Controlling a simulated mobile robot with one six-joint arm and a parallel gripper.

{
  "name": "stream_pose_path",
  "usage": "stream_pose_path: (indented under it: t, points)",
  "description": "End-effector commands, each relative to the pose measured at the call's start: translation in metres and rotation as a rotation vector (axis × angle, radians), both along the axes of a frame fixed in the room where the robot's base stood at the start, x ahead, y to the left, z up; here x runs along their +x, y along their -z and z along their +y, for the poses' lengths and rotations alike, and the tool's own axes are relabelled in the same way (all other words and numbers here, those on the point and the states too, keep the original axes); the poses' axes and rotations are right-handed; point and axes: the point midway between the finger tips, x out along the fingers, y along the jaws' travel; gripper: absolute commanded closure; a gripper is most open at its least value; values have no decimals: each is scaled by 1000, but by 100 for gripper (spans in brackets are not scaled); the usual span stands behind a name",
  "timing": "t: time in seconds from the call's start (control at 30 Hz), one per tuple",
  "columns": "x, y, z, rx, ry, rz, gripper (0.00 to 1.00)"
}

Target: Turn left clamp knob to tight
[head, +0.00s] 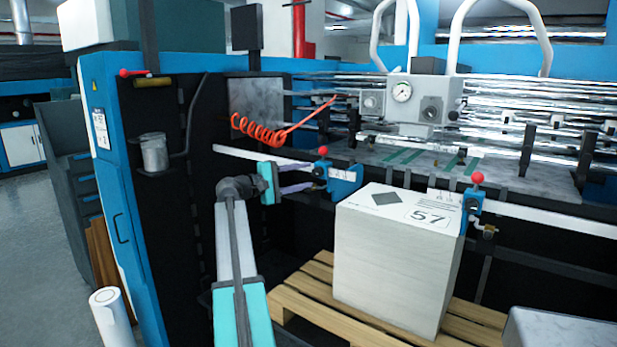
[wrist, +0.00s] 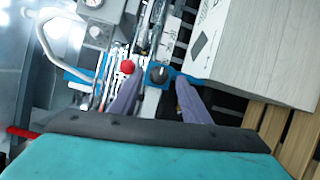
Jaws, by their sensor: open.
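The left clamp (head: 343,181) is a blue block with a red ball on top, on the machine's front rail. In the wrist view its knob (wrist: 158,74) is dark and round with a pale mark, beside the red ball (wrist: 127,66). My gripper (head: 314,175) is open at the clamp's left side. In the wrist view its two purple-grey fingers (wrist: 158,82) lie either side of the knob in the picture, with a gap between; I cannot tell whether they touch it. The knob's face is not clear in the head view.
A tall paper stack (head: 395,260) marked 57 stands on a wooden pallet (head: 315,290), close to the clamp. The right clamp (head: 472,205) has its own red ball. An orange coiled hose (head: 262,130) hangs behind my gripper. A gauge unit (head: 412,100) sits above the rail.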

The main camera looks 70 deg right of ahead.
Motion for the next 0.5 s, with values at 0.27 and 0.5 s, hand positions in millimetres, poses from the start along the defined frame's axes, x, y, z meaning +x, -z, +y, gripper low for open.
stream_pose_path:
  t: [0.27,0.5]
  points:
    - [29,0,37,0,-3,0,57]
    - [52,1,65,0,-3,0,57]
